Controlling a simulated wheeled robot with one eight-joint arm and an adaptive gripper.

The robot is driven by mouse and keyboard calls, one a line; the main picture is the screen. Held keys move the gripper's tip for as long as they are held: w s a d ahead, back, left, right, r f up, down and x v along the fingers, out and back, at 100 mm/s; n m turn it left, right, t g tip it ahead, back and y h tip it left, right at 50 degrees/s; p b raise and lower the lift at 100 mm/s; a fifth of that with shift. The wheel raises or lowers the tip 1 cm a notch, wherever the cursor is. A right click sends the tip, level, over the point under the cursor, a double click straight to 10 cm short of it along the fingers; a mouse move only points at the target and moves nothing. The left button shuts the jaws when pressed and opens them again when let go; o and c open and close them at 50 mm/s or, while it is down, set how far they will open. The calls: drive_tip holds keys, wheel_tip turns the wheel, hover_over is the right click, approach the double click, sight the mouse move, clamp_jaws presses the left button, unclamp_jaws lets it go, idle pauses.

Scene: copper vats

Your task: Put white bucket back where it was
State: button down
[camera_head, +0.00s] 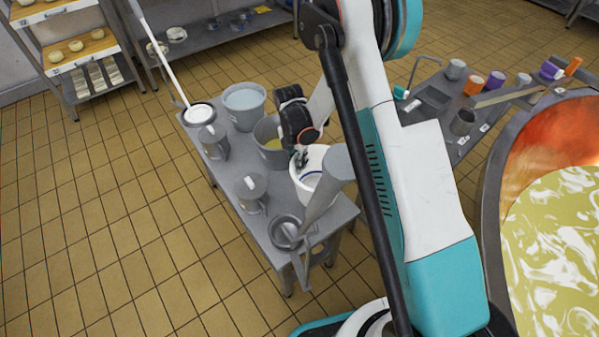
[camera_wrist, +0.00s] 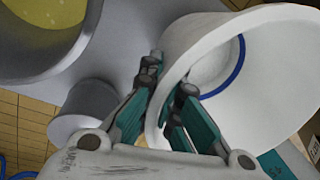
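My gripper (camera_wrist: 172,80) has one finger outside the bucket wall and one inside, closed on the rim. I cannot tell whether the bucket's base touches the table.
A bucket with yellow liquid (camera_head: 270,145) stands just beside the white bucket. A bucket with clear liquid (camera_head: 244,105), a pot with white contents (camera_head: 200,113) and metal jugs (camera_head: 250,192) share the table. A large copper vat (camera_head: 550,220) is at right. The left floor is clear.

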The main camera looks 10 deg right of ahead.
wheel_tip(320, 180, down, 4)
drive_tip(key=shift+r+b, duration=0.15)
drive_tip(key=shift+b, duration=0.45)
drive_tip(key=c, duration=1.8)
unclamp_jaws()
